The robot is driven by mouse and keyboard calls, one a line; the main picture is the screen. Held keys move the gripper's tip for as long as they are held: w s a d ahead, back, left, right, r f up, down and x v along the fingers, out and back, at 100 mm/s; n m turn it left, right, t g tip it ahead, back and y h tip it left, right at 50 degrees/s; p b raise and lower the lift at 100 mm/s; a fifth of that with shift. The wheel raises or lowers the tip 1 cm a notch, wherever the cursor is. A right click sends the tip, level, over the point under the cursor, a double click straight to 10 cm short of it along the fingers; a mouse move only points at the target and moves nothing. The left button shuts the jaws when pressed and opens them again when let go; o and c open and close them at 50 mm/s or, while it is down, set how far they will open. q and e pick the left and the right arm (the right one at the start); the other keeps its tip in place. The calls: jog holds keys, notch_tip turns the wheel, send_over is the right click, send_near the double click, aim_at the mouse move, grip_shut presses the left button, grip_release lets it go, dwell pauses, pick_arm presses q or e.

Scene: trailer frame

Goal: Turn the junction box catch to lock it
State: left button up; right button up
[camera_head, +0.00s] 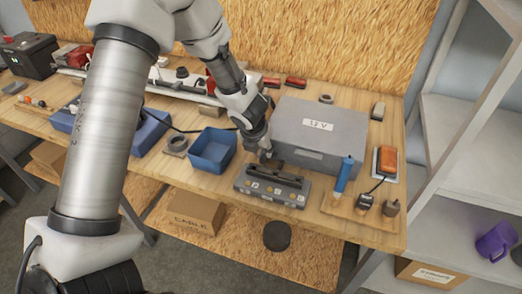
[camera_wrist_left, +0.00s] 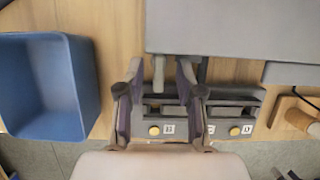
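The junction box is probably the large grey box (camera_head: 320,130) with a white label, on the workbench; its lower part is at the top of the left wrist view (camera_wrist_left: 225,28). My left gripper (camera_head: 267,157) is at its front left edge, pointing down. In the left wrist view my left gripper (camera_wrist_left: 159,78) has its two fingers apart. A narrow light grey bar (camera_wrist_left: 158,72), perhaps the catch, shows between them, and I cannot tell if they touch it. In the head view the gripper hides this spot. My right gripper is not in view.
A dark control panel (camera_head: 272,187) with yellow buttons lies just below the gripper, near the bench's front edge. A blue bin (camera_head: 212,151) stands to the left. A blue cylinder (camera_head: 344,174) and an orange device (camera_head: 387,160) are to the right.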

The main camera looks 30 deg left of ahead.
pick_arm(q)
jog(key=shift+w, duration=0.15)
jog(key=shift+s+r, duration=0.1)
jog(key=shift+s, duration=0.1)
jog(key=shift+s+r, duration=0.3)
jog(key=shift+s, duration=0.1)
grip_shut()
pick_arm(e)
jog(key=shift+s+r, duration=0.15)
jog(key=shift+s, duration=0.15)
pick_arm(q)
jog(key=shift+w+d+f+n, duration=0.1)
jog(key=shift+n, duration=0.3)
jog(key=shift+w+d+n+y, duration=0.15)
jog(key=shift+n+y, duration=0.35)
jog(key=shift+n, duration=0.4)
jog(key=shift+w+d+n+g+y+p, duration=0.1)
jog(key=shift+d+n+g+y+p, duration=0.2)
jog(key=shift+n, duration=0.55)
jog(key=shift+w+n+g+y+p, duration=0.1)
jog(key=shift+n+y+p, duration=0.25)
jog(key=shift+n, duration=0.5)
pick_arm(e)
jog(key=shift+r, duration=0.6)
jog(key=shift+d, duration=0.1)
